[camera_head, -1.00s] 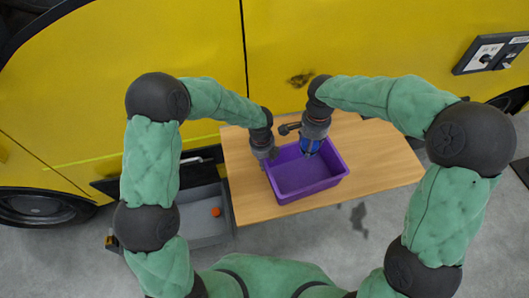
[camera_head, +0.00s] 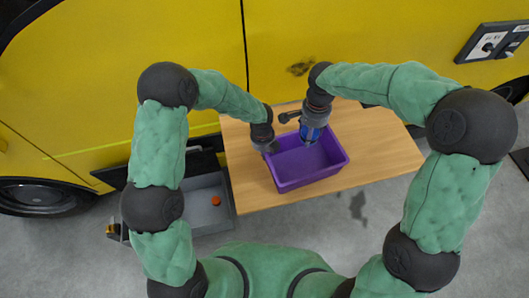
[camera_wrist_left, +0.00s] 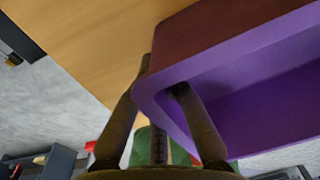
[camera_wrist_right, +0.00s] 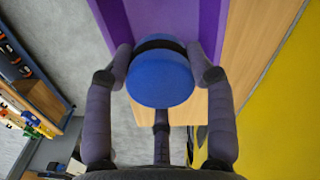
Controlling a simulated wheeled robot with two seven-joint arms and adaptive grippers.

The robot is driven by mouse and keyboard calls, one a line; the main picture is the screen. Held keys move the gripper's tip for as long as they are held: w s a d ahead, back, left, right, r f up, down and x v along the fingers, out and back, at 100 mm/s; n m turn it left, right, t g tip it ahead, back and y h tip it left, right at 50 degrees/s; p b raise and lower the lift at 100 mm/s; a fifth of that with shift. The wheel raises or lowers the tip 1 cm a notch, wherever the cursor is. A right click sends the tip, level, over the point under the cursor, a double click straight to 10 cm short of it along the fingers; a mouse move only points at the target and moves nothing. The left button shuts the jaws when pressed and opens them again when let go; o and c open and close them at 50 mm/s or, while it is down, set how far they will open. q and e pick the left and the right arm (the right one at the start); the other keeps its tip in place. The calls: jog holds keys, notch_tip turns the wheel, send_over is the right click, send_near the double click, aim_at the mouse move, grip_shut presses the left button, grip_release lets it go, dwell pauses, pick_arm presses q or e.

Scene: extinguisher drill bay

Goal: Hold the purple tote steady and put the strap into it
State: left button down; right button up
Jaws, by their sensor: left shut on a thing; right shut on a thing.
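The purple tote (camera_head: 309,177) stands on the wooden table, open side up. My left gripper (camera_head: 271,149) is at the tote's left end; in the left wrist view its fingers (camera_wrist_left: 164,78) are shut on the tote's rim (camera_wrist_left: 240,48), one on each side of the wall. My right gripper (camera_head: 310,139) is shut on the strap (camera_head: 311,131), a blue roll with a dark band, over the back part of the tote. In the right wrist view the strap (camera_wrist_right: 160,80) sits between both fingers, with the tote wall behind it. Whether it touches the tote I cannot tell.
The wooden table (camera_head: 380,155) is bare right of the tote. A grey open bin (camera_head: 205,183) with a small orange item (camera_head: 216,200) stands low to the left. A yellow vehicle (camera_head: 120,90) stands close behind the table.

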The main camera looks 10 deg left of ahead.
pick_arm(q)
jog(key=shift+d+r, duration=0.1)
pick_arm(e)
jog(key=shift+s+f, duration=0.15)
jog(key=shift+f, duration=3.2)
jog(key=shift+s+f, duration=0.1)
jog(key=shift+f, duration=3.25)
jog(key=o, duration=1.4)
jog(key=shift+s+f, duration=0.1)
jog(key=r, duration=0.9)
jog(key=w+r, duration=0.1)
jog(key=r, duration=0.3)
jog(key=shift+d+r, duration=0.15)
